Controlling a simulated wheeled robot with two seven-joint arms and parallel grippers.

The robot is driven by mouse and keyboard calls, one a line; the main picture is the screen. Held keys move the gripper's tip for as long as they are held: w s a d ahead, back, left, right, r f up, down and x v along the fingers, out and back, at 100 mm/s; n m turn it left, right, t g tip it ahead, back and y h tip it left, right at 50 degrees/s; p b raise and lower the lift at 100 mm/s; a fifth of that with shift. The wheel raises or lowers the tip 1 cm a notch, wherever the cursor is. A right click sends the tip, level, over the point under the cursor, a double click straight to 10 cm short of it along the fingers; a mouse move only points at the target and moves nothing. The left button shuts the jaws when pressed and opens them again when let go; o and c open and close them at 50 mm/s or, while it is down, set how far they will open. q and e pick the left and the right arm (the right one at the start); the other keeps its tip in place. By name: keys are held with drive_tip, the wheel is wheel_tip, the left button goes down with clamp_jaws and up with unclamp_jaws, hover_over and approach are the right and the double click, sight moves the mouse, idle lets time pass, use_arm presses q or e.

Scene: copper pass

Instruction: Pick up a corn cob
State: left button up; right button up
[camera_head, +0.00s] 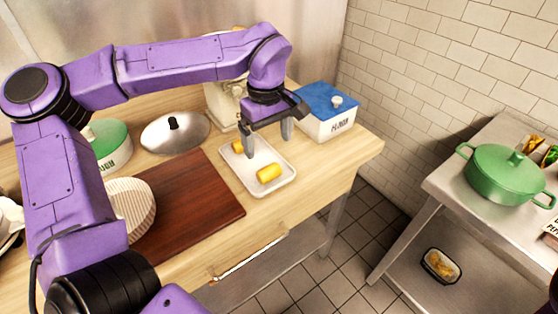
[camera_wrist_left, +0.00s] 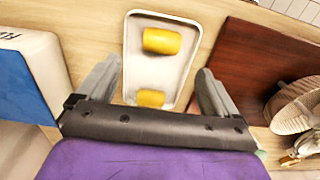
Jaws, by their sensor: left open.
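Two short yellow corn cobs lie on a white tray (camera_head: 254,186) on the wooden counter. The nearer corn cob (camera_head: 269,173) lies in the tray's front part, and it shows in the left wrist view (camera_wrist_left: 162,41) beyond the fingers. The other corn cob (camera_head: 238,146) is at the back of the tray, partly behind a finger; it also shows in the left wrist view (camera_wrist_left: 151,98), between the fingers. My left gripper (camera_head: 268,142) is open and empty above the back end of the tray, fingers pointing down. My right gripper is not in view.
A white flour box with a blue lid (camera_head: 328,112) stands close right of my gripper. A brown board (camera_head: 195,205) lies left of the tray, with a silver lid (camera_head: 175,135) behind it. A green pot (camera_head: 503,174) stands on the separate table at right.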

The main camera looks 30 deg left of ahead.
sight(269, 168)
use_arm(q)
drive_tip(key=f, duration=0.9)
drive_tip(key=shift+s+f+p, duration=0.15)
drive_tip(key=shift+s+p, duration=0.1)
drive_tip(key=shift+p, duration=0.15)
drive_tip(key=shift+d, duration=0.1)
drive_tip(key=c, duration=1.1)
